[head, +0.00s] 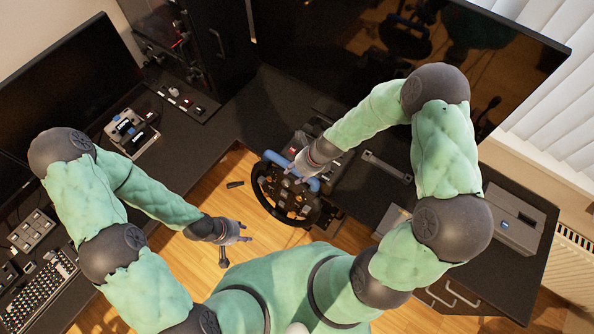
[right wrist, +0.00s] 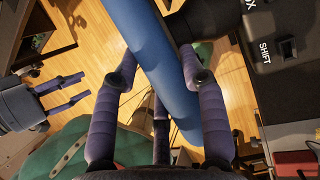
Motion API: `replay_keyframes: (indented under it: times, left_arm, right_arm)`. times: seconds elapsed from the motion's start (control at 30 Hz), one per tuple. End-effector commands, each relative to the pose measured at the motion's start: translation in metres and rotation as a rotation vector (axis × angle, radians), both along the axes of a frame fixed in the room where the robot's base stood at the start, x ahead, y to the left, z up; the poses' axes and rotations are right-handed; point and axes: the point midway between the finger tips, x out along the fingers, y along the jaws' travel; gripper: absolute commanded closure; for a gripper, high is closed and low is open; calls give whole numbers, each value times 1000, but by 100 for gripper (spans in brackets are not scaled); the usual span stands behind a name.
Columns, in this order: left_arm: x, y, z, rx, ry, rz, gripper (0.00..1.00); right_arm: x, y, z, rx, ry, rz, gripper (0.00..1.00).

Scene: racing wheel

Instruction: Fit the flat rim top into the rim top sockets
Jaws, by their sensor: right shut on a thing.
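The flat rim top (head: 273,157) is a blue bar lying across the upper edge of the black racing wheel (head: 283,205) in the head view. My right gripper (head: 296,170) is shut on it. The right wrist view shows the blue bar (right wrist: 150,50) running diagonally between the purple fingers of that gripper (right wrist: 162,75). The rim top sockets are not distinguishable, and I cannot tell whether the bar is seated. My left gripper (head: 245,232) is open and empty, left of and below the wheel; it also shows in the right wrist view (right wrist: 82,90).
The wheel stands at the inner edge of a dark desk (head: 240,105). A small black part (head: 235,184) lies left of the wheel. A large monitor (head: 470,60) stands behind, and a grey box (head: 517,220) sits on the right desk. Wooden floor shows between the desks.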

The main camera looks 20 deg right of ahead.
Motion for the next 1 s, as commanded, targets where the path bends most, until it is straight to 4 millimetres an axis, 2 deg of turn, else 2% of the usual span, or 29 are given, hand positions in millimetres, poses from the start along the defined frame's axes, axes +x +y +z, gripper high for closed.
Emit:
replay_keyframes:
  times: [0.13,0.17,0.23,0.67,0.87,1.0]
  left_arm:
    - [0,0,-4,0,0,0,60]
    - [0,0,-3,0,0,0,60]
    - [0,0,-3,0,0,0,60]
    - [0,0,-2,0,0,0,60]
    - [0,0,-2,0,0,0,60]
    - [0,0,-2,0,0,0,60]
  right_arm:
    - [-1,1,-4,0,0,0,96]
    - [-1,1,-3,0,0,0,49]
    - [0,1,-2,0,0,0,30]
    - [-1,-1,1,1,-1,0,30]
    - [-4,-7,18,0,-1,-1,30]
    - [-7,-15,37,-1,-3,0,30]
